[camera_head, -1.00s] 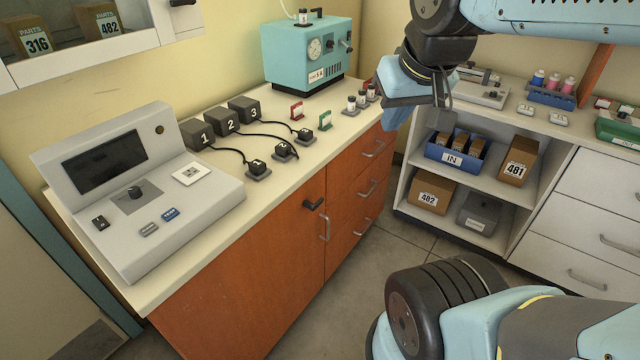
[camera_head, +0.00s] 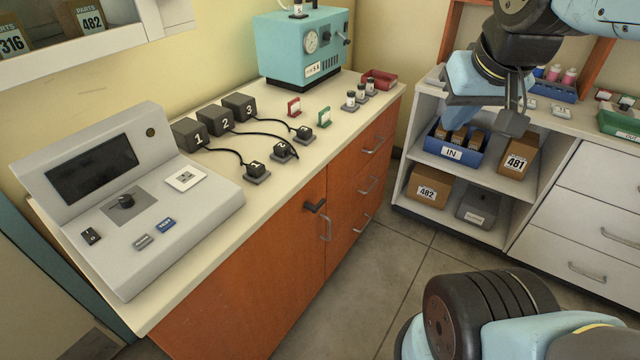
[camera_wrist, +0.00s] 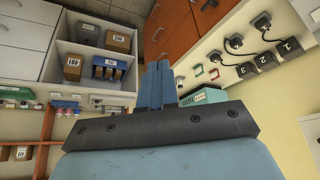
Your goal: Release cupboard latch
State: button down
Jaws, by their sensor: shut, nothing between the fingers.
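The cupboard latch (camera_head: 315,206) is a small dark handle near the top of the orange cupboard door (camera_head: 255,270), beside a metal pull handle (camera_head: 325,228). My gripper (camera_head: 510,122) is up and to the right in the head view, well apart from the latch, in front of the white shelf unit. In the wrist view its blue fingers (camera_wrist: 157,86) are together, with nothing between them. A dark piece at the top edge of the wrist view, on the orange front, may be the latch; it is too small to tell.
The counter (camera_head: 285,175) carries a grey control panel (camera_head: 130,200), black numbered blocks with cables and a teal machine (camera_head: 302,45). The open shelf unit (camera_head: 412,205) holds a blue bin and boxes. The floor (camera_head: 395,270) between the units is clear.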

jog(key=w+a+f+m+g+y, duration=0.1)
jog(key=w+a+f+m, duration=0.1)
jog(key=w+m, duration=0.4)
jog(key=m+g+h, duration=0.1)
jog(key=m+g, duration=0.4)
jog(key=m, duration=1.5)
send_over(322, 201)
notch_tip(322, 201, down, 24)
jog(key=shift+r, duration=0.15)
jog(key=shift+s, duration=0.1)
notch_tip(322, 201, down, 14)
